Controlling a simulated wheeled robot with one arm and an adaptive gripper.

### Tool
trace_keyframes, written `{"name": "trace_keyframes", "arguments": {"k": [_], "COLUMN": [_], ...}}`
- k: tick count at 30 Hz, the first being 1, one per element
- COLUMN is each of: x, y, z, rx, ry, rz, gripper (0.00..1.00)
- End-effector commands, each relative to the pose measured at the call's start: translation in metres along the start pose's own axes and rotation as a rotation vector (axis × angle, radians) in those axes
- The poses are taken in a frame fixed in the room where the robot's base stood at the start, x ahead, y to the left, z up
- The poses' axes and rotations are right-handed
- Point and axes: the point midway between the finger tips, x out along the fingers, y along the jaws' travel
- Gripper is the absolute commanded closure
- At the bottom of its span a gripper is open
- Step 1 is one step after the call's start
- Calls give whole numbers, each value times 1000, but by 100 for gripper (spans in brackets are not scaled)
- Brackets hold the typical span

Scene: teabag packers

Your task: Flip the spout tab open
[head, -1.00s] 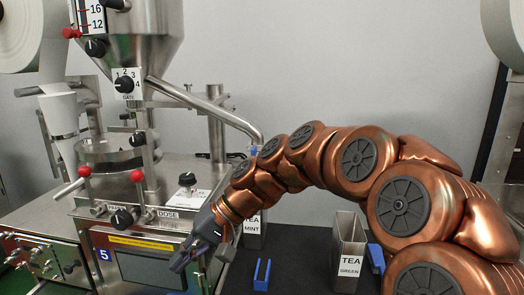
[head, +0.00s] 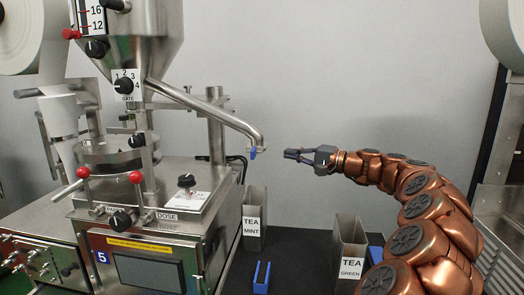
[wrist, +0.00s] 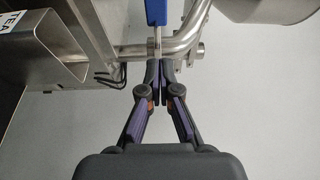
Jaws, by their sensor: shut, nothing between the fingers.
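The spout tab (head: 253,153) is a small blue piece hanging at the mouth of the steel spout pipe (head: 225,114). In the wrist view the tab (wrist: 156,12) is at the top edge, partly cut off, on a thin metal stem. My gripper (head: 288,154) points left at about the tab's height, a short gap to its right in the head view. Its fingers are together and hold nothing. In the wrist view the fingertips (wrist: 157,66) point toward the stem and pipe. I cannot tell the exact gap in depth.
The TEA MINT tin (head: 254,218) stands below the spout and the TEA GREEN tin (head: 350,250) stands nearer, to the right. A blue clip-like holder (head: 262,278) lies on the dark mat (head: 299,243). The packing machine (head: 150,235) fills the left. The air around my gripper is clear.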

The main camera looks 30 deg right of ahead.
Motion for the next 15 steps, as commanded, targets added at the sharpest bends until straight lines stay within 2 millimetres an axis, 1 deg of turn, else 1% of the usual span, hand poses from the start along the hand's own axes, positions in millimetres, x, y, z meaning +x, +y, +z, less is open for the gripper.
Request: {"name": "trace_keyframes", "arguments": {"k": [5, 8, 11, 15], "x": [1, 5, 15, 37], "y": [0, -1, -2, -2], "z": [1, 1, 2, 2], "rx": [0, 0, 1, -1], "ry": [-1, -3, -5, -5], "rz": [1, 1, 1, 3], "gripper": [100, 100, 100, 100]}}
